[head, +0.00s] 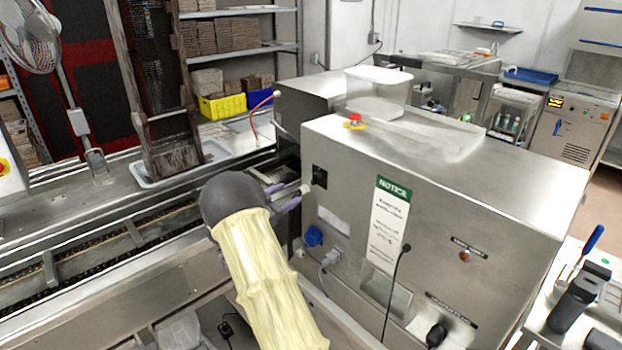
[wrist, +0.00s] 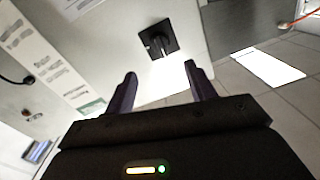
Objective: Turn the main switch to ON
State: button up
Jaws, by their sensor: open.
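A black rotary switch on a square plate (head: 320,177) sits on the upper left of the steel cabinet's front face. It also shows in the wrist view (wrist: 158,39), top centre, with its knob standing out from the plate; no ON or OFF marking is legible. My gripper (head: 291,194) is just left of the switch in the head view, its purple-grey fingers pointing toward it. In the wrist view my gripper (wrist: 160,71) is open and empty, fingers apart, with the switch beyond the gap between the tips. The fingers do not appear to touch it.
The steel cabinet (head: 480,190) carries a red emergency button (head: 354,121), a green-headed notice (head: 390,225), a blue socket (head: 312,236), a grey plug (head: 329,259) and a black knob (head: 436,335) low right. A conveyor (head: 90,262) runs along the left.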

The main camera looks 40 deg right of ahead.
aim_at(312, 181)
jog(key=d+p, duration=0.1)
jog(key=d, duration=0.2)
jog(key=w+d+p, duration=0.1)
jog(key=d, duration=0.3)
jog(key=d+p, duration=0.1)
jog(key=d, duration=0.3)
jog(key=shift+w+d, duration=0.1)
jog(key=shift+w, duration=0.2)
jog(key=c, duration=1)
